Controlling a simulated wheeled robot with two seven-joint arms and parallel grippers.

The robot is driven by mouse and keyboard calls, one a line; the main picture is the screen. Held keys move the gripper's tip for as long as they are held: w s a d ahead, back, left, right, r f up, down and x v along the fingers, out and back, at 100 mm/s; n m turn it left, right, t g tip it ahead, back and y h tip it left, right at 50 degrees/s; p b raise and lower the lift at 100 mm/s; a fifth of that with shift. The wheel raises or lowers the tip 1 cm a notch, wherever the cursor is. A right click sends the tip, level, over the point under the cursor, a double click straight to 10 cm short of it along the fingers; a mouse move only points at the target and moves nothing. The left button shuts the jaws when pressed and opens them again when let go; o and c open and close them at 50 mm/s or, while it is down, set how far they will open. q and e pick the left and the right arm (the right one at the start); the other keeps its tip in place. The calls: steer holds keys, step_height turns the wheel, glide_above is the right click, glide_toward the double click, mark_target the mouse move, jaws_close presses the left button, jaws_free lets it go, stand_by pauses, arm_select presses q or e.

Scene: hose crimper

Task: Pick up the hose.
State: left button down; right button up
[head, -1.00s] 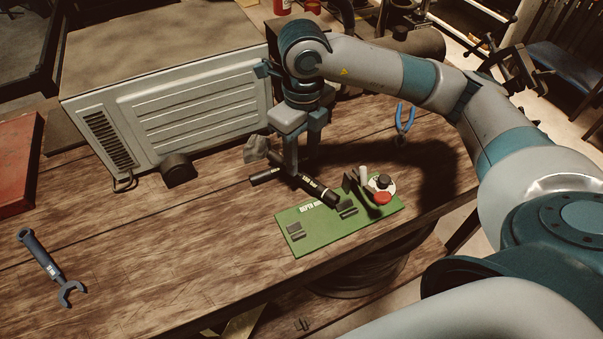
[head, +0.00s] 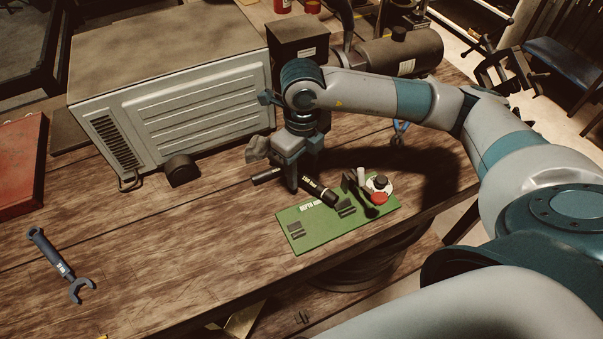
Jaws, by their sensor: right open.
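My left gripper is out of view.
The green board (head: 309,239) carries a red button (head: 379,198) and black parts. A grey metal box (head: 195,110) stands behind. A wrench (head: 59,264) lies at left, and blue-handled pliers (head: 398,130) lie partly behind my arm.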

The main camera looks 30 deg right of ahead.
mark_target(301, 173)
jaws_close()
steer(key=shift+r, duration=0.15)
step_height(301, 173, up, 10)
steer(key=b, duration=0.3)
stand_by(0.5)
stand_by(0.4)
